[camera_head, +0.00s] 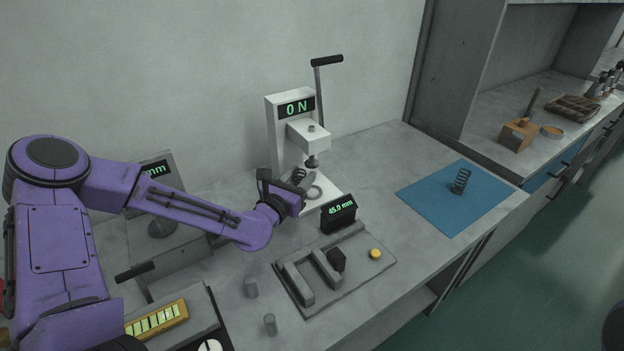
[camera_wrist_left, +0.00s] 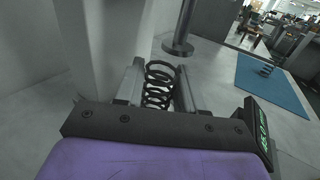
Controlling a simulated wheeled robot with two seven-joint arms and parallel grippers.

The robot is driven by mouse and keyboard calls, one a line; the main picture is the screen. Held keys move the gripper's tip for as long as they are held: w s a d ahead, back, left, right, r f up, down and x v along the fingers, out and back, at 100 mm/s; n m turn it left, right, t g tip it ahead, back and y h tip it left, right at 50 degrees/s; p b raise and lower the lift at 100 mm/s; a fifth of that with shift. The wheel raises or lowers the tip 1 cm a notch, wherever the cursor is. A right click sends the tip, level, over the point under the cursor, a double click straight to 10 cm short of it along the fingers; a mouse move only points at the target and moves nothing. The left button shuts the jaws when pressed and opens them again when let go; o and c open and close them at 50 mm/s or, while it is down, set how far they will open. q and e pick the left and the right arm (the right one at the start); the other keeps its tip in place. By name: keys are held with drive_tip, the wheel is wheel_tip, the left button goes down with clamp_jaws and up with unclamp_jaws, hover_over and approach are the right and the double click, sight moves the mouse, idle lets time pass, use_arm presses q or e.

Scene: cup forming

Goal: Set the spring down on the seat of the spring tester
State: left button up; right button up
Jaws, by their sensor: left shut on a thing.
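My left gripper (camera_head: 306,181) is shut on a dark coil spring (camera_head: 298,175), beside the spring tester (camera_head: 279,130). In the left wrist view the spring (camera_wrist_left: 158,84) stands roughly upright between the two fingers (camera_wrist_left: 157,92). The tester is white, with a display reading 0 N and a raised lever. Its round plunger (camera_head: 312,163) hangs above the ring-shaped seat (camera_head: 315,192), which is partly visible. In the left wrist view the plunger (camera_wrist_left: 178,47) is just beyond the spring. I cannot tell whether the spring touches anything below.
A second spring (camera_head: 460,181) stands on a blue mat (camera_head: 430,205) at the right. A gauge with a 45.0 mm display (camera_head: 338,211) and a grey fixture plate (camera_head: 350,275) with a yellow button lie in front of the tester. Open bench lies between tester and mat.

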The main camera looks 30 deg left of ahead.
use_arm(q)
drive_tip(key=w, duration=0.1)
drive_tip(key=w+d, duration=0.1)
drive_tip(key=w, duration=0.1)
drive_tip(key=shift+w+d+f, duration=0.3)
drive_tip(key=shift+w, duration=0.05)
drive_tip(key=shift+w+f, duration=0.1)
drive_tip(key=shift+f, duration=0.1)
drive_tip(key=shift+a, duration=0.1)
drive_tip(key=shift+f, duration=0.2)
drive_tip(key=o, duration=1.1)
drive_tip(key=shift+r, duration=0.2)
drive_tip(key=shift+s, duration=0.35)
drive_tip(key=s, duration=0.7)
